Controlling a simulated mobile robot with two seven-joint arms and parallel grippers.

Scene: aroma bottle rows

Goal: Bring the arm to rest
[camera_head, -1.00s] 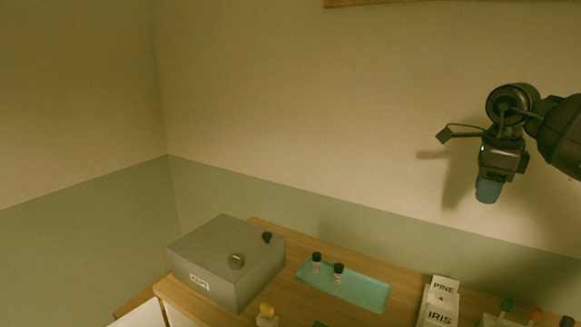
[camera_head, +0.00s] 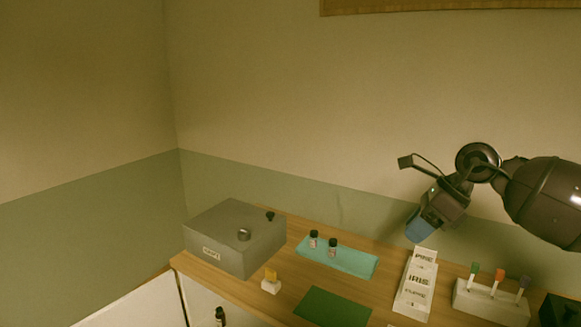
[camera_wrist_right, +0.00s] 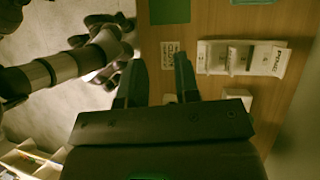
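My right arm reaches in from the right of the head view. Its gripper (camera_head: 421,228) hangs in the air in front of the wall, above the back of the table, with its blue tip tilted down to the left. In the right wrist view the two dark fingers (camera_wrist_right: 159,65) stand apart with nothing between them, so it is open and empty. My left arm does not show in the head view. A jointed arm, apparently my left, shows at the left of the right wrist view, and its gripper (camera_wrist_right: 108,62) is too dark to read.
On the wooden table (camera_head: 276,294) stand a grey box (camera_head: 222,256), a teal mat (camera_head: 352,263) with two small bottles, a green mat (camera_head: 333,307), a white card holder (camera_head: 412,301) and a white rack (camera_head: 487,303) with coloured-topped vials. A yellow-topped bottle (camera_head: 270,283) stands at the front.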

